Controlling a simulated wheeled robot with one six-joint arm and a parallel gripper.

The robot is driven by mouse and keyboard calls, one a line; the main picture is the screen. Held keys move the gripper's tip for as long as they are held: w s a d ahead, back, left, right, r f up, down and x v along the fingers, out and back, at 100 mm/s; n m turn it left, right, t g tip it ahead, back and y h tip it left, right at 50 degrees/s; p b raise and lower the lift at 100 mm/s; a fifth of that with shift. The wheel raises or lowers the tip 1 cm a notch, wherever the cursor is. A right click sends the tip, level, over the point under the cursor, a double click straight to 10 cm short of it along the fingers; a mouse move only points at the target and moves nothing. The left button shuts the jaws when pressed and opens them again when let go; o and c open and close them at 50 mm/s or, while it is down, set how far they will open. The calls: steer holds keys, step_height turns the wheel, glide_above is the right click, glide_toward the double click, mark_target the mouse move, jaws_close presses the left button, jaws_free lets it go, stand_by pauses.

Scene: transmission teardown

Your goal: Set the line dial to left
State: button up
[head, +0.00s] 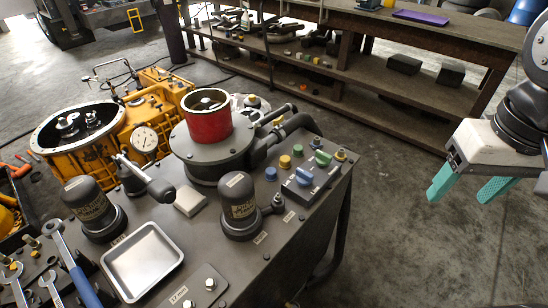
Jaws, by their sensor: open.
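A dark control box (304,188) sits near the right edge of the grey bench. It carries a blue dial (304,176) and a green dial (323,158), each with a raised bar handle. Small pale labels lie beside the dials; they are too small to read, so I cannot tell which is the line dial or its exact setting. My gripper (467,188) is at the right of the view, with teal fingers spread apart and empty. It hangs to the right of the bench, well apart from the dials.
Small blue (270,173) and yellow (284,161) knobs stand left of the box. A black capped cylinder (239,205) and a red cylinder (207,118) on a dark housing rise nearby. A metal tray (143,260) lies at front left. Space between bench and gripper is clear.

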steer(key=w+a+m+g+y, duration=0.15)
steer(key=w+a, duration=0.25)
steer(key=w, duration=0.4)
steer(key=m+g+y, duration=0.1)
steer(key=m+g, duration=0.2)
steer(key=m, duration=0.3)
glide_toward(305, 172)
steer(key=x, duration=0.7)
steer(key=shift+f, duration=0.25)
steer(key=shift+s+a+f, duration=0.2)
steer(key=shift+f, duration=0.25)
steer(key=shift+c, duration=0.3)
